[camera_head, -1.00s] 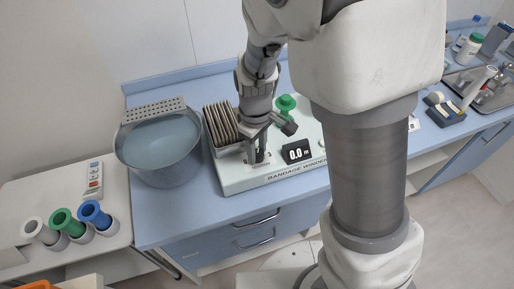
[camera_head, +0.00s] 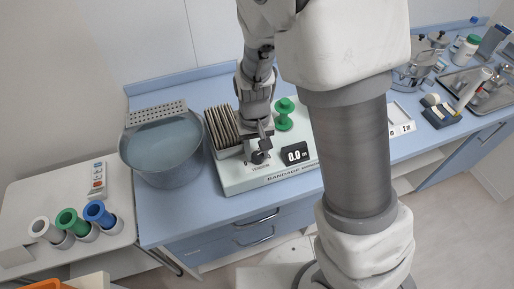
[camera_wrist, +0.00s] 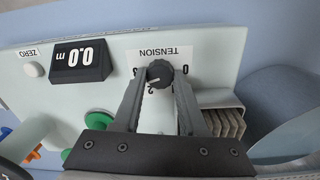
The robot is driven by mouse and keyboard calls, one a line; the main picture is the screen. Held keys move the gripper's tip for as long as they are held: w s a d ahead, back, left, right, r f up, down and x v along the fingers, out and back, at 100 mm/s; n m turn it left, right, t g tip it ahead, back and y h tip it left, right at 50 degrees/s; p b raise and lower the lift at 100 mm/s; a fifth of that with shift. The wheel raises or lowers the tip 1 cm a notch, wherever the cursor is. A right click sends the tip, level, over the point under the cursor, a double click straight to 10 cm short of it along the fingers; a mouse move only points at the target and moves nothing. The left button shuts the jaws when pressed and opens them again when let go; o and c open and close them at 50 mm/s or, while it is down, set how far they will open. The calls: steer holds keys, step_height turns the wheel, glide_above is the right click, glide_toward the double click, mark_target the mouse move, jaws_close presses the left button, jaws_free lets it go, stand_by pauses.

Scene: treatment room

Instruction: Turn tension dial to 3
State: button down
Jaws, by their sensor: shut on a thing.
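The tension dial (camera_wrist: 160,73) is a small dark round knob on the bandage winder, below a printed TENSION label, which is upside down in the wrist view. My gripper (camera_wrist: 161,82) has a finger on each side of the knob and is shut on it. A pale pointer mark shows on the knob, toward the lower left in that view. Some scale numbers show around it; the fingers hide part of the scale. In the head view the dial (camera_head: 258,158) sits at the winder's front left, under my gripper (camera_head: 258,150).
The winder's display (camera_wrist: 80,59) reads 0.0 m, with a white ZERO button (camera_wrist: 34,69) beside it. A row of upright grey-brown plates (camera_head: 221,127) stands left of the gripper, a green spool (camera_head: 284,112) behind right. A water basin (camera_head: 162,148) is at left.

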mark_target(255, 154)
steer(key=shift+w+r+m+p, duration=0.1)
steer(key=shift+m+p, duration=0.4)
steer(key=shift+m, duration=1.1)
steer(key=shift+c, duration=2.3)
jaws_free()
step_height(255, 154, up, 17)
steer(key=p, duration=0.1)
steer(key=shift+a+r, duration=0.15)
steer(key=shift+a, duration=0.1)
steer(key=s+d+r+n+t, duration=0.2)
steer(key=s+d+r+t, duration=0.3)
steer(key=s+d+r, duration=0.4)
steer(key=s+d, duration=0.2)
steer(key=s, duration=0.2)
steer(key=shift+d+r+t, duration=0.2)
steer(key=shift+r+t, duration=0.1)
